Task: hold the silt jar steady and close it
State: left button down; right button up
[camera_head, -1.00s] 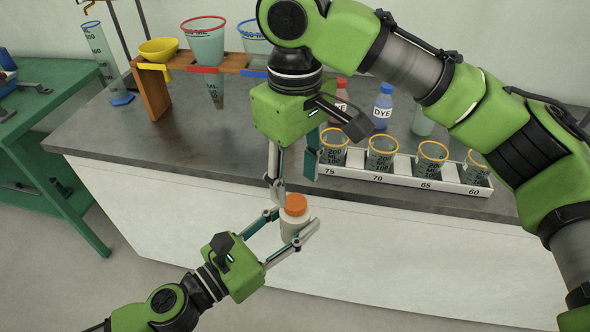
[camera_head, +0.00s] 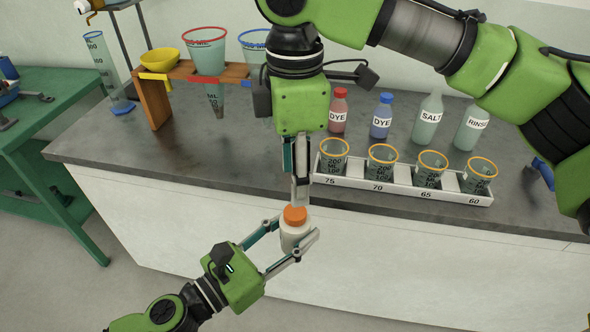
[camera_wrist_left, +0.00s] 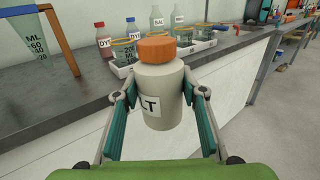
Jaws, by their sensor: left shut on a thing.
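The silt jar (camera_head: 293,236) is white with an orange cap (camera_head: 295,215) and is held upright in the air in front of the counter. In the left wrist view the jar (camera_wrist_left: 158,95) shows part of a label reading "LT", and the cap (camera_wrist_left: 157,48) sits on its top. My left gripper (camera_head: 290,242) is shut on the jar's body, one finger on each side. My right gripper (camera_head: 299,200) points down above the cap. Its fingers overlap in the head view, so their opening is hidden. It does not show in the left wrist view.
The counter (camera_head: 230,160) lies behind the jar. A white rack (camera_head: 350,182) with several orange-rimmed beakers is near its front edge, right of my right gripper. Dye bottles (camera_head: 381,118) stand behind. A wooden stand (camera_head: 153,103) with funnels is at the left.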

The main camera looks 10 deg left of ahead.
aim_at(295, 211)
jog(key=shift+f, duration=4.05)
jog(key=c, duration=1.2)
jog(key=o, duration=1.4)
jog(key=shift+c, duration=0.2)
jog(key=shift+r, duration=0.1)
notch_tip(295, 211, up, 12)
